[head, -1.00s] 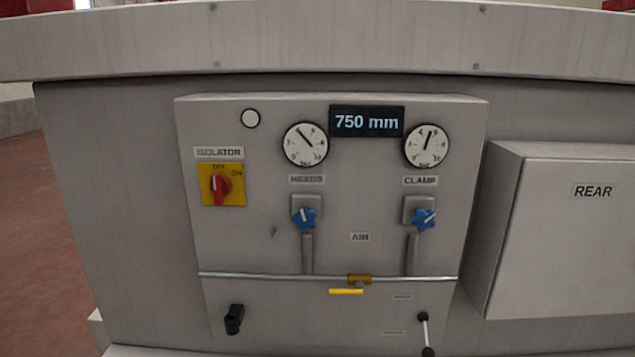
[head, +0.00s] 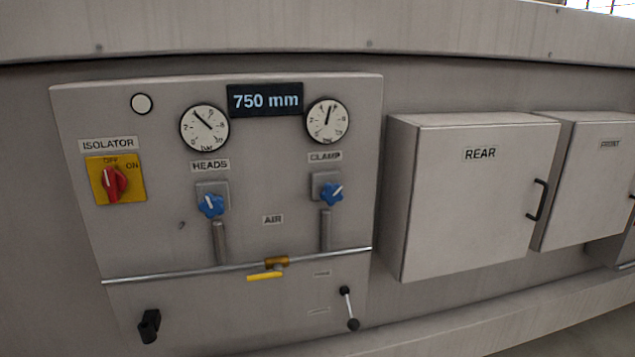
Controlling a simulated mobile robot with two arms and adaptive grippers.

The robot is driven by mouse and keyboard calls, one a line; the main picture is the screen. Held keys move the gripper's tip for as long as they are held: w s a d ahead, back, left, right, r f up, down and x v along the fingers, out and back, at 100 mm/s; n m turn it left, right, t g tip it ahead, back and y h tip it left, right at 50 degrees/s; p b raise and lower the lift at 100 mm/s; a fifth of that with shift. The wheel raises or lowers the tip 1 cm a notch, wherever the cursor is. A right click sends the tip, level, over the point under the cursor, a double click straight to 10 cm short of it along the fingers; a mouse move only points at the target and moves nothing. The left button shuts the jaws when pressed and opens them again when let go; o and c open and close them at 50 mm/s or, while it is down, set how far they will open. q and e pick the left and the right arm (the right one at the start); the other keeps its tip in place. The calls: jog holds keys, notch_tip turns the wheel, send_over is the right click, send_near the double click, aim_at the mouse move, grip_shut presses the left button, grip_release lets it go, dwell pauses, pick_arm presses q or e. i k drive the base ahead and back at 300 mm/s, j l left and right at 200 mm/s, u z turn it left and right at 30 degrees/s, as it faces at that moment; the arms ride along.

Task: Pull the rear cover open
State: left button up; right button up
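The rear cover (head: 465,205) is a light grey box door labelled REAR, right of the control panel in the head view. It looks shut. Its black handle (head: 538,200) is a vertical bar near the cover's right edge. Neither of my grippers is in view, so their position relative to the cover does not show.
The control panel (head: 150,235) carries a red isolator knob (head: 115,183), gauges, blue knobs (head: 211,205) and a yellow lever (head: 265,276). A black-knobbed lever (head: 349,308) sits lower right. The front cover (head: 590,185) stands just right of the rear one. A ledge overhangs above.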

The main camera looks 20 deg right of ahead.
aim_at(479, 192)
jog(key=z, duration=1.4)
